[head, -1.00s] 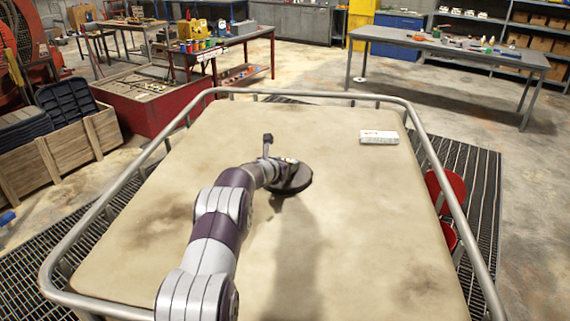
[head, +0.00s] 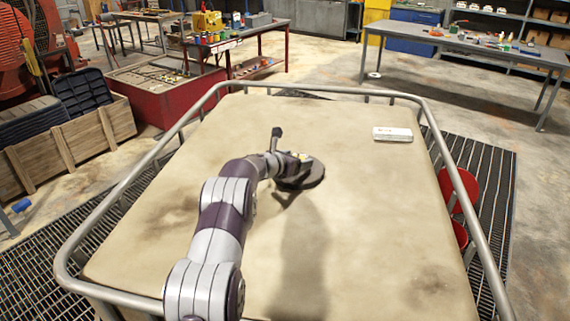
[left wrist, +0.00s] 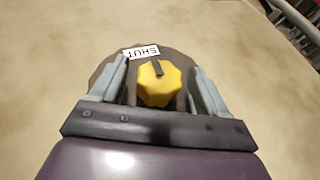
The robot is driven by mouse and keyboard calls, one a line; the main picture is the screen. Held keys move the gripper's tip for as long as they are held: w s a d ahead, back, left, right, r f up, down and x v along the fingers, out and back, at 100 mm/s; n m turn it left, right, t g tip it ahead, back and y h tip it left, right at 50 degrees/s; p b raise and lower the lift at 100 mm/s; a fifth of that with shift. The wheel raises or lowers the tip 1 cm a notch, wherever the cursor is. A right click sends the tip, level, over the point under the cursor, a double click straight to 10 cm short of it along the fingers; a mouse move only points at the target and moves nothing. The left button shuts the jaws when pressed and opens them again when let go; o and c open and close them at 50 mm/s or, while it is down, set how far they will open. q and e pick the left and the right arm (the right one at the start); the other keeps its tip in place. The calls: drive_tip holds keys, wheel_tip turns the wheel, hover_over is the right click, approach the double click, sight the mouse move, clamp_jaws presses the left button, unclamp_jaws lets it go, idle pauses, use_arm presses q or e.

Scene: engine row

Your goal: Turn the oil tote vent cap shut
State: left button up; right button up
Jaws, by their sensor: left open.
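The yellow vent cap (left wrist: 158,86) has ridged sides and a dark pointer mark at its upper edge. It sits on a dark round plate (left wrist: 107,76) with a white label reading SHUT (left wrist: 141,52), upside down, just above and left of the cap. In the head view the dark plate (head: 312,178) is on the top of the beige tote (head: 380,220); the cap is mostly hidden by my gripper. My left gripper (left wrist: 158,75) is open, one finger on each side of the cap, with narrow gaps visible. My right gripper is in neither view.
A grey tubular rail (head: 455,200) runs around the tote top. A white box (head: 392,134) lies on the far right of the top. Red seats (head: 461,190) stand outside the rail at right. Most of the top is clear.

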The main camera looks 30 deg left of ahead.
use_arm(q)
drive_tip(key=b+v, duration=0.4)
drive_tip(key=v, duration=0.7)
drive_tip(key=shift+f+b, duration=0.15)
drive_tip(key=shift+b, duration=0.15)
drive_tip(key=shift+s, duration=0.25)
